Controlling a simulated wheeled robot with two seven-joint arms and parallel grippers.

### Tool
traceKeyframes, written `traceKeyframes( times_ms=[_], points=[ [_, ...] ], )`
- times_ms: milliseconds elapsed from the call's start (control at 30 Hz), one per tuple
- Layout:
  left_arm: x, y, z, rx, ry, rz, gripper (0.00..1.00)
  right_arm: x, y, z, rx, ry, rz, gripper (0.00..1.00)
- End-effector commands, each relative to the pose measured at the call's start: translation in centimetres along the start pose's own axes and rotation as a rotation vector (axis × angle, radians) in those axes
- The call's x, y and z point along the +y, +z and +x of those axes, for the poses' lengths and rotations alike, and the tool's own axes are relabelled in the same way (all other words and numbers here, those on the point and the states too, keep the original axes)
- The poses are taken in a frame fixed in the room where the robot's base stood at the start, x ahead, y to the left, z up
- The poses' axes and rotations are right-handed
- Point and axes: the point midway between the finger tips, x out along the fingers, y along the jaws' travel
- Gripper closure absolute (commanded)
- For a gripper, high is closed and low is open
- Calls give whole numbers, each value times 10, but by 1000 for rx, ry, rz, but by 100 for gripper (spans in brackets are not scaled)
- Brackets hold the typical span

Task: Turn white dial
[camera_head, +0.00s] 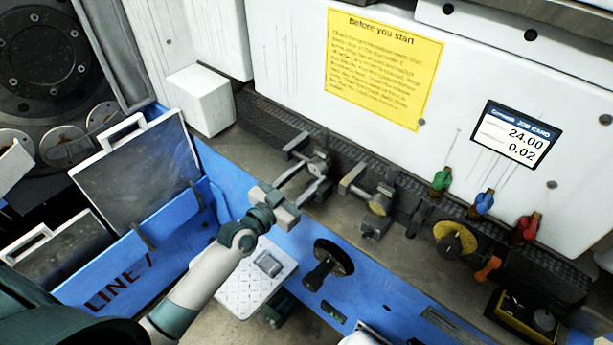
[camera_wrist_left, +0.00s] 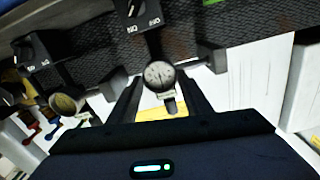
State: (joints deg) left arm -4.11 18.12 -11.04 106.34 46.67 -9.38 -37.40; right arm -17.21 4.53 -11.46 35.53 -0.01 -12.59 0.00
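The white dial (camera_wrist_left: 160,75) is a small round gauge with a white face and dark marks, seen face-on in the left wrist view. In the head view the dial (camera_head: 320,163) is small, seen at an angle, on the dark rail below the white panel. My left gripper (camera_head: 303,181) is open in front of it. In the left wrist view the two dark fingers of my left gripper (camera_wrist_left: 161,92) stand on either side of the dial. Whether either finger touches it I cannot tell. My right gripper is not in view.
A similar brass-coloured fixture (camera_head: 380,201) stands right of the dial. Green (camera_head: 441,181), blue (camera_head: 483,202) and red (camera_head: 527,227) valves and a yellow wheel (camera_head: 454,238) follow along the rail. A black handwheel (camera_head: 328,264) sits on the blue front. Blue bins (camera_head: 150,250) stand left.

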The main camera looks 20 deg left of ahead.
Motion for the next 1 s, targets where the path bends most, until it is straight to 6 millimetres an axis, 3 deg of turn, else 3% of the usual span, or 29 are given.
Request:
traceKeyframes(
  times_ms=[533,1000],
  points=[
    [0,0,0,0,0,-82,78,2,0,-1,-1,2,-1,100],
    [-1,-1,0,1,0,-442,78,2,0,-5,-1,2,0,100]
  ],
)
